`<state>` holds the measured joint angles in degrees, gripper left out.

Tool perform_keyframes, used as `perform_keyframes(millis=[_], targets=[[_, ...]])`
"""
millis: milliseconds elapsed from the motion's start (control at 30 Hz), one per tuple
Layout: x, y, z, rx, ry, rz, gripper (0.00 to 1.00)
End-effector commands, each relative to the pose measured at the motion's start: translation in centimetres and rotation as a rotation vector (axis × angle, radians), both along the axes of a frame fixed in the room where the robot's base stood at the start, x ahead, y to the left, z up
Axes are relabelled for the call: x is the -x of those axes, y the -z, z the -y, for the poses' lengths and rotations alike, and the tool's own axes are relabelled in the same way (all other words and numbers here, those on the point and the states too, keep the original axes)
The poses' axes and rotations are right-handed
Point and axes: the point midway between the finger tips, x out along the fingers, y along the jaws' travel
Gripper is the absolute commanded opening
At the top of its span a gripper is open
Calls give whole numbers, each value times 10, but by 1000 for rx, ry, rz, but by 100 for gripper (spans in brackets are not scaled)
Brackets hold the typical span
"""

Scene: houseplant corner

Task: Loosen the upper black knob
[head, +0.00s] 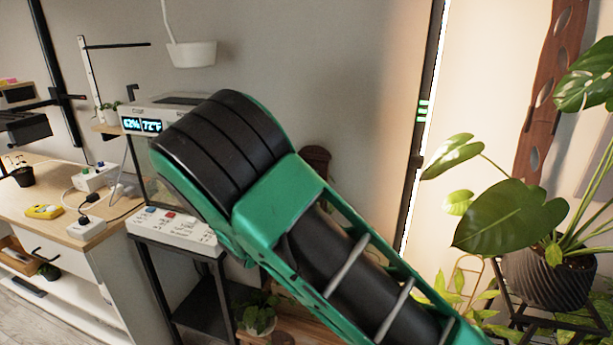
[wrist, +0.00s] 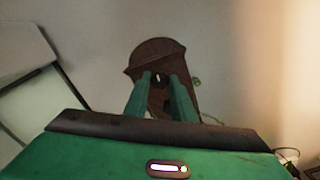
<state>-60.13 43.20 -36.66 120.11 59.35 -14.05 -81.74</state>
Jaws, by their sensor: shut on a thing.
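In the wrist view, a dark brown wooden piece (wrist: 153,52) with a rounded top stands against the pale wall. A small black knob (wrist: 158,76) with a white mark sits on its front. My gripper (wrist: 163,81) has its two green fingers closed around this knob, one on each side. The fingers hide part of the knob and the lower wood. No second knob can be made out. In the head view, only the top of the brown wooden piece (head: 315,155) shows behind my green and black arm, which hides the knob and my gripper.
A terrarium with a lit display (head: 141,126) stands left of my arm on a black stand (head: 197,292). A wooden desk (head: 50,215) is further left. A large leafy plant (head: 505,215) stands at right.

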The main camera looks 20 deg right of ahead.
Motion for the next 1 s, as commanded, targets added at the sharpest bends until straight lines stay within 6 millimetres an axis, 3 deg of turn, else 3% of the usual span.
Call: perform_keyframes(millis=[333,367,400,433,767,1000], targets=[[0,5,-6,-5,-11,-9,1],[0,5,-6,-5,-11,-9,30],[0,4,-5,-4,-10,-8,40],[0,4,-5,-4,-9,-8,42],[2,2,-3,-1,-3,-4,42],[28,2,-21,-2,-6,-4,42]])
